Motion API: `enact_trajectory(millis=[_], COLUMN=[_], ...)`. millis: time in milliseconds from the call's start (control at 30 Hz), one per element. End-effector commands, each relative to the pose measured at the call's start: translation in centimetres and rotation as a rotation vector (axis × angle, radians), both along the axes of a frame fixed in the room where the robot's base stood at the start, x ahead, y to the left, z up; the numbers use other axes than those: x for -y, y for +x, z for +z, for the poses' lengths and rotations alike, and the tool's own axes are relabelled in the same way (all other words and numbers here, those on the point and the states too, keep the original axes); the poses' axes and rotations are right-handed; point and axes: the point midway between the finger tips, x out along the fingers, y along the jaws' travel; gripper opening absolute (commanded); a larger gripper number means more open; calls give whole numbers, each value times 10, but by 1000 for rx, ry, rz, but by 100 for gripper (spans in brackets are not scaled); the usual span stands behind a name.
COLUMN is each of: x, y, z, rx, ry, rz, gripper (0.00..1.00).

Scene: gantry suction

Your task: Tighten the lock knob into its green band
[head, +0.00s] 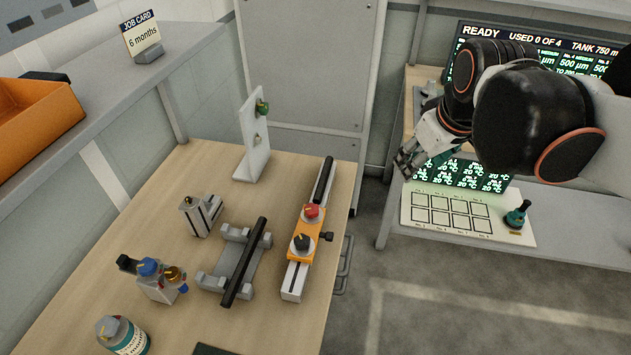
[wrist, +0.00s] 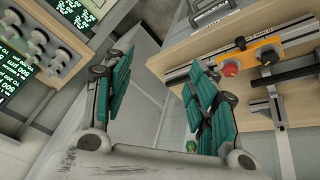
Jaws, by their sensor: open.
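An orange carriage (head: 303,244) sits on a pale rail (head: 293,280) on the wooden table. It bears a red knob (head: 311,212) and a black-topped knob (head: 302,243); a small black side knob (head: 327,237) sticks out to its right. Which one is the lock knob is not marked, and I cannot make out a green band. In the wrist view the carriage (wrist: 250,55), red knob (wrist: 230,68) and side knob (wrist: 240,43) show beyond the right finger. My gripper (head: 407,162) is open and empty, right of the table and apart from the carriage; its teal-padded fingers show in the wrist view (wrist: 160,65).
A grey cradle (head: 234,262) with a black bar lies left of the rail. A side bench (head: 560,210) with screens and a gridded panel (head: 446,213) is right, across a floor gap.

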Motion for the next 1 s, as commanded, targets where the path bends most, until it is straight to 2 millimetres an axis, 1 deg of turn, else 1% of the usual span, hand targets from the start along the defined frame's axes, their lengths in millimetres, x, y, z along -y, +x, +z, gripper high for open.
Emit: enact_trajectory(millis=[33,167,300,400,567,600,667,700,800,900,1000], x=[-7,-22,-40,-51,-68,-76,-100,-114,-147,-176,-196], y=[14,44,74,92,116,120,113,105,86,66,50], z=[5,7,3,-1,-9,-13,-22,-27,-39,-48,-55], rx=[-14,-49,-87,-108,-140,-150,-184,-208,-266,-319,-358], ry=[-15,-56,-97,-121,-151,-158,-168,-172,-187,-203,-216], rz=[40,152,266,339,440,469,534,568,653,730,788], gripper=[53,53,53,53,53,53,53,53,53,53,53])
